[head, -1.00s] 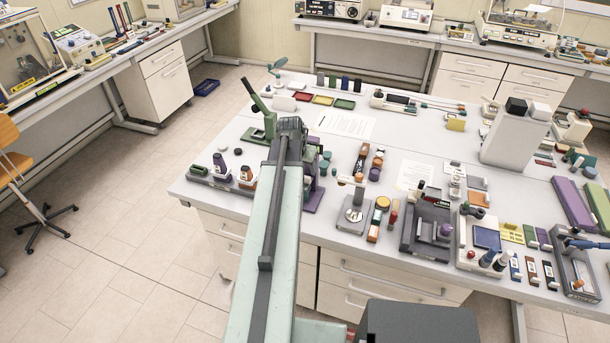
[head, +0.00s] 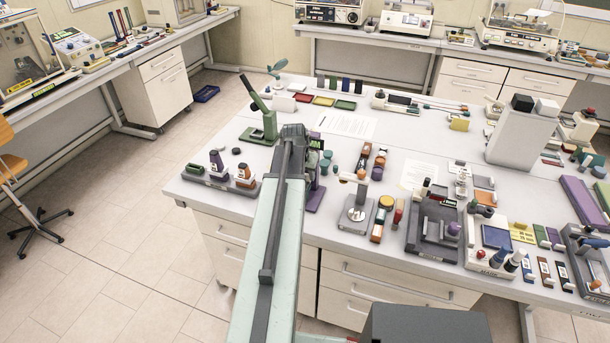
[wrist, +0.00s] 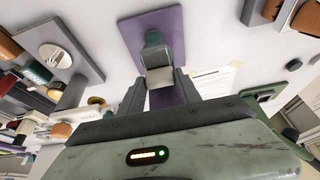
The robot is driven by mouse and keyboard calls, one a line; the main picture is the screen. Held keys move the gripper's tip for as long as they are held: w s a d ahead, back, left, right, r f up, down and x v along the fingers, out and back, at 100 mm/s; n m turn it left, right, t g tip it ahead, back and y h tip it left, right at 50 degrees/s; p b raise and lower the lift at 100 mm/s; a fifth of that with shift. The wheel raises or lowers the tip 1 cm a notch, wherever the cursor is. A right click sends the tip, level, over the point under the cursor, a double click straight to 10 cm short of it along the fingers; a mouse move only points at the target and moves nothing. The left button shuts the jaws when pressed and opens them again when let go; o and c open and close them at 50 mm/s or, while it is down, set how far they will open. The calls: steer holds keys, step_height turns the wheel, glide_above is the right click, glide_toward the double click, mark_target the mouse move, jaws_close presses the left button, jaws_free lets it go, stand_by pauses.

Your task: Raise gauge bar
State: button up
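A purple stand (head: 315,197) is partly hidden behind my arm in the head view. In the wrist view its flat purple base (wrist: 160,27) lies ahead of my gripper (wrist: 160,88). A grey-green block with a pale grey face (wrist: 157,62) rises over this base and may be the gauge bar; I cannot tell for sure. The two dark fingers stand apart, one on each side of the block's lower part. Whether they touch it is not clear. In the head view my arm hides the fingers.
A green lever press (head: 262,118) stands left of my arm's end. A tray of bottles (head: 217,178) is at the left table edge. A grey stand with a round plate (head: 355,213) is close on the right. White paper sheets (head: 344,123) lie on the table behind.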

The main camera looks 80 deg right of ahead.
jaws_close()
step_height(320, 180, up, 4)
steer(key=p, duration=0.4)
steer(key=shift+r, duration=0.1)
steer(key=shift+d, duration=0.1)
steer(key=o, duration=0.7)
jaws_free()
steer(key=p+v, duration=0.7)
steer(key=shift+a+r, duration=0.2)
steer(key=shift+a, duration=0.05)
